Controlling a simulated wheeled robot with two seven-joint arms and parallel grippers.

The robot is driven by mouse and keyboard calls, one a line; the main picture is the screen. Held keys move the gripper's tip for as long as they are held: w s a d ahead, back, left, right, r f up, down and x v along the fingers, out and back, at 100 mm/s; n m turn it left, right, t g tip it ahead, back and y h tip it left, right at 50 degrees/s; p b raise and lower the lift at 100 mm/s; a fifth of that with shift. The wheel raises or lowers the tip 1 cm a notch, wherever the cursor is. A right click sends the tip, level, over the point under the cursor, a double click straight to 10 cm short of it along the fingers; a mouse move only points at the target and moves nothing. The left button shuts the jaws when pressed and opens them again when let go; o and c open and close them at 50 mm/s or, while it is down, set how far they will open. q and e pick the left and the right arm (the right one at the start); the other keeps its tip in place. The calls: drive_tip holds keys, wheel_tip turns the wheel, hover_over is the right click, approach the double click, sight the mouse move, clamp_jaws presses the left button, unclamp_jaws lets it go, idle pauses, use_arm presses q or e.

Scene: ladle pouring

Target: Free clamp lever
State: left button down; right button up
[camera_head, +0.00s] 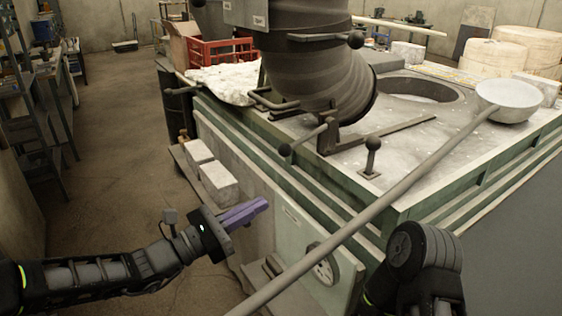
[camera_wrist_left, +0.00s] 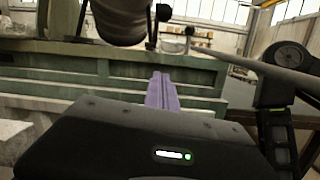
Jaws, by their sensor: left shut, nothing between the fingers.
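A large dark ribbed cylinder (camera_head: 318,75) is tilted over the furnace top. Levers with black ball knobs stand around it: a lever at its lower front (camera_head: 305,138), one at its upper right (camera_head: 325,38), and an upright lever (camera_head: 372,155) on the furnace top. I cannot tell which one is the clamp lever. In the left wrist view, the cylinder (camera_wrist_left: 122,18) and a ball-knobbed lever (camera_wrist_left: 152,28) show beyond the fingers. My left gripper (camera_head: 262,204), with purple fingers (camera_wrist_left: 162,92), is shut and empty, below and apart from the levers. My right gripper is not visible.
A ladle (camera_head: 508,98) rests over the right side of the furnace top; its long handle (camera_head: 400,186) runs diagonally to the lower front. My right arm (camera_head: 425,255) is near this handle. Pale blocks (camera_head: 217,182) sit on the left ledge. The floor at left is clear.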

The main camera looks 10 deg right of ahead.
use_arm(q)
drive_tip(key=shift+w+a+r+n+t, duration=0.15)
drive_tip(key=shift+w+a+r+t, duration=0.1)
drive_tip(key=shift+r, duration=0.35)
drive_tip(key=shift+w+a+r+n+t, duration=0.15)
drive_tip(key=shift+r+t, duration=0.1)
drive_tip(key=shift+r, duration=0.35)
drive_tip(key=shift+d, duration=0.15)
drive_tip(key=p, duration=0.2)
approach(308, 137)
drive_tip(key=w+d+f, duration=0.4)
drive_tip(key=d+f, duration=0.1)
drive_tip(key=a+r+p, duration=0.1)
drive_tip(key=s+a+r, duration=0.1)
drive_tip(key=shift+s+r+p, duration=0.15)
drive_tip(key=shift+r+p, duration=0.1)
drive_tip(key=shift+p, duration=0.1)
drive_tip(key=shift+r, duration=0.1)
